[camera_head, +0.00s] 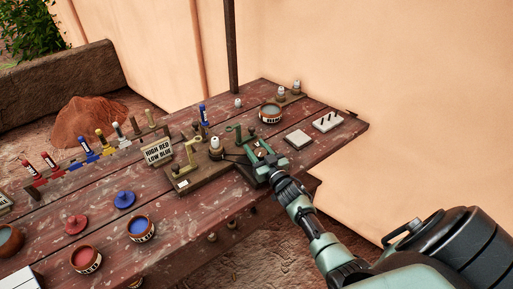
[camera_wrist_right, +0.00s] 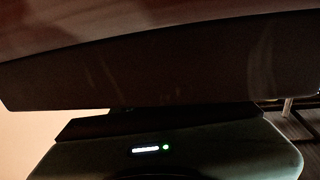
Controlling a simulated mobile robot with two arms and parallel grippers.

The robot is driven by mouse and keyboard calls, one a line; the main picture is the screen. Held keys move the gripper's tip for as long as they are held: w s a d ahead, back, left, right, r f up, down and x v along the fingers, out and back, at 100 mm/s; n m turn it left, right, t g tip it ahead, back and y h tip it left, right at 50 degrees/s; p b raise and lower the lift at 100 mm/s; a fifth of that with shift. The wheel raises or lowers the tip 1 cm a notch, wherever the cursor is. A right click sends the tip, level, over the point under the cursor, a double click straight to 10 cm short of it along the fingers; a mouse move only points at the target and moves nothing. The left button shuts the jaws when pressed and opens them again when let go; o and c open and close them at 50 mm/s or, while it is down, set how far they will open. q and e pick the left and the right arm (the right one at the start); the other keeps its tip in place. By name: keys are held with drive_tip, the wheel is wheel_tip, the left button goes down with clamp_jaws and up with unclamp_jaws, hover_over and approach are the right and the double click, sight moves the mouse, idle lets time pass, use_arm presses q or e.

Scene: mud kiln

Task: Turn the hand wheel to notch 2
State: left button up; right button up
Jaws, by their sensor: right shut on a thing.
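A thin dark piece of the hand wheel (camera_head: 233,157) shows just left of the fingers. The notch marks are too small to read. In the right wrist view a broad dark curved surface fills the upper part, very close to the camera; I cannot tell what it is. My left gripper is out of view.
On the base are a brass bracket (camera_head: 186,160) and a white-topped knob (camera_head: 215,146). A sign reading "HIGH RED LOW BLUE" (camera_head: 159,153) stands left. Pots, including a red-filled one (camera_head: 86,259), and lids occupy the table's left.

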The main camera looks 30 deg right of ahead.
drive_tip(key=shift+n+y, duration=0.7)
drive_tip(key=shift+y, duration=0.3)
drive_tip(key=shift+a+n+y, duration=0.25)
drive_tip(key=shift+n+y, duration=0.45)
drive_tip(key=shift+y, duration=0.4)
drive_tip(key=shift+s+a+f+n+g+y+b, duration=0.15)
drive_tip(key=shift+n+y+b, duration=0.25)
drive_tip(key=shift+y, duration=0.2)
drive_tip(key=shift+w+a+r+n+g+y+b, duration=0.15)
drive_tip(key=shift+n+y+b, duration=0.25)
drive_tip(key=shift+y, duration=0.2)
drive_tip(key=shift+s+a+n+g+y+b, duration=0.15)
drive_tip(key=shift+n+g+y+b, duration=0.2)
drive_tip(key=shift+y, duration=0.35)
drive_tip(key=o, duration=1.4)
drive_tip(key=shift+c, duration=0.2)
